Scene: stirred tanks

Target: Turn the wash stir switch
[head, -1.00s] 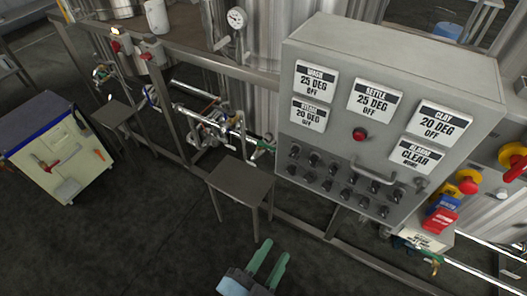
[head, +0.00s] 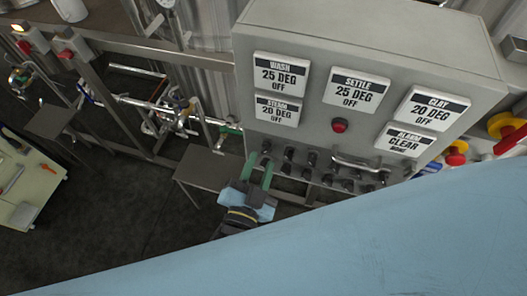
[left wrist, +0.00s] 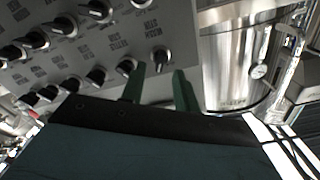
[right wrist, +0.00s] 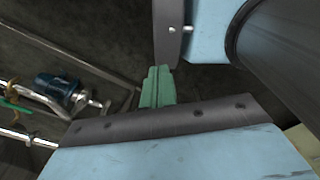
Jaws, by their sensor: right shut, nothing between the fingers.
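The grey control panel (head: 300,40) carries rows of small black knobs (head: 312,159) along its lower face, below a wash display (head: 281,75) reading 25 DEG OFF. My left gripper (head: 259,170) has green fingers and is at the lower left end of the knob rows. In the left wrist view its two fingers (left wrist: 159,72) are apart, with the panel's corner knob (left wrist: 161,58) seen between and just beyond their tips. Contact cannot be told. The knob labels are upside down and too blurred to read surely. My right gripper (right wrist: 158,85) is shut and empty, away from the panel.
A small metal table (head: 207,170) stands left of my left gripper. Pipes and valves (head: 160,115) run behind it. A red button (head: 340,125) and a bar handle (head: 352,162) stick out from the panel. A yellow-and-red switch (head: 456,154) is at the right.

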